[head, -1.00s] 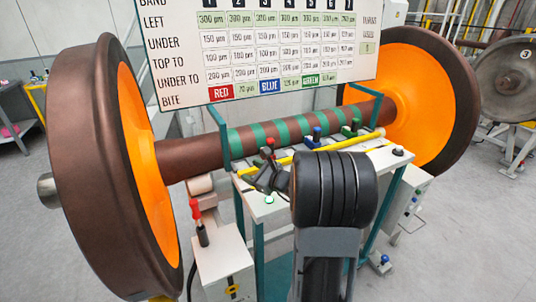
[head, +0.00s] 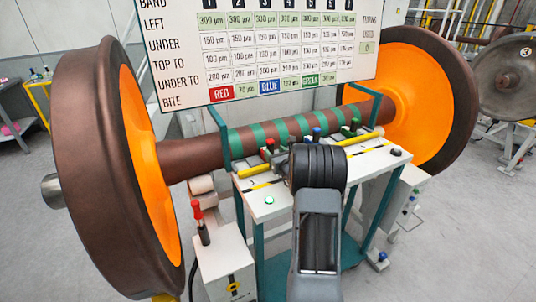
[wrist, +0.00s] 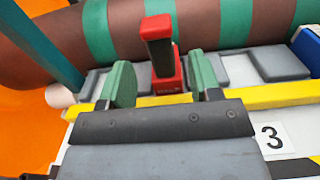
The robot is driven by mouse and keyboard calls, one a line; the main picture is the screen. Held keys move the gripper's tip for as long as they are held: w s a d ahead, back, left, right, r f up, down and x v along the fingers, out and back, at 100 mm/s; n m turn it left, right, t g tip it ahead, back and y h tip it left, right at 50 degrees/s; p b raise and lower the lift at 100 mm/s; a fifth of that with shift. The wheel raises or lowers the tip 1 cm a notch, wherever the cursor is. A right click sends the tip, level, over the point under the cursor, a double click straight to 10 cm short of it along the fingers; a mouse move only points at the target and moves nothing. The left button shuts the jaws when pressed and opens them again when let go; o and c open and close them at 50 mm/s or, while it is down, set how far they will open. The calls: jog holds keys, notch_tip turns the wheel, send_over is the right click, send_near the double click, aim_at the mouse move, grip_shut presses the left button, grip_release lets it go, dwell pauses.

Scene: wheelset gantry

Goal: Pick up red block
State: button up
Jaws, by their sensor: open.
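The red block (wrist: 166,72) stands upright in the wrist view, a post with a dark front face on a wider red base. In the head view the red block (head: 270,144) is small, on the rig beside the green-banded axle. My gripper (wrist: 164,84) is open, with one green-faced finger to each side of the block in the wrist picture. The fingers are nearer the camera than the block, and nothing is between them. Whether they overlap the block in depth, I cannot tell. In the head view my own arm hides the fingers.
The brown axle (head: 190,155) runs behind the block between two large orange-faced wheels. A blue block (head: 317,132) and a green block (head: 354,123) stand to the right. A yellow bar (wrist: 270,95) crosses in front. A red-handled lever (head: 198,212) stands front left.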

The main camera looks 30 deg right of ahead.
aim_at(271, 148)
jog(key=w, duration=0.1)
jog(key=w+p, duration=0.2)
jog(key=shift+w+d+r, duration=0.2)
jog(key=shift+w+d, duration=0.1)
jog(key=shift+w, duration=0.1)
jog(key=shift+w+d, duration=0.1)
jog(key=shift+w, duration=0.65)
jog(key=shift+c, duration=0.4)
grip_shut()
